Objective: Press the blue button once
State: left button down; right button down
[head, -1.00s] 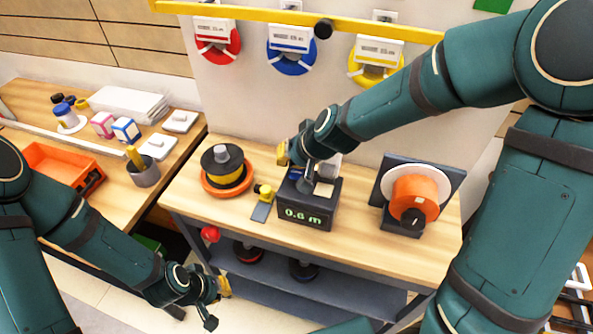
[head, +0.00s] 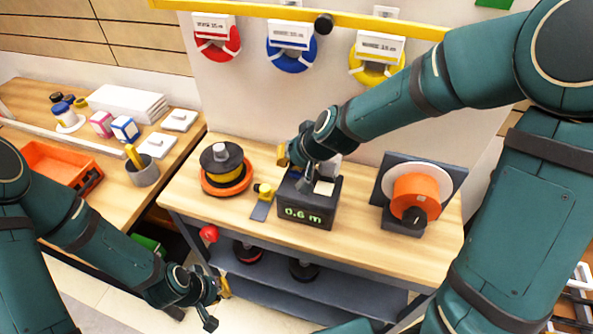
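A dark box (head: 307,213) with a green "0.6 m" readout stands in the middle of the wooden bench. A pale square (head: 324,187) shows on the right of its top. My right gripper (head: 304,179) reaches down over the left part of the box top. Its fingers are small and overlapped, so I cannot tell whether they are open or touching the box. I cannot make out the blue button; the gripper covers that part of the top. My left gripper (head: 217,304) hangs low in front of the bench, fingers apart and empty.
A spool with yellow winding (head: 226,172) sits left of the box, a small yellow-topped tool (head: 262,200) close beside it. An orange reel on a stand (head: 415,196) is at right. Red, blue and yellow coils (head: 291,50) hang on the wall behind.

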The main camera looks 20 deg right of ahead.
aim_at(290, 169)
jog(key=shift+f+b, duration=0.5)
dwell(0.8)
jog(key=shift+r, duration=0.2)
jog(key=shift+r+p, duration=0.8)
jog(key=shift+p, duration=0.05)
notch_tip(290, 169, up, 5)
jog(key=p, duration=0.5)
dwell(0.8)
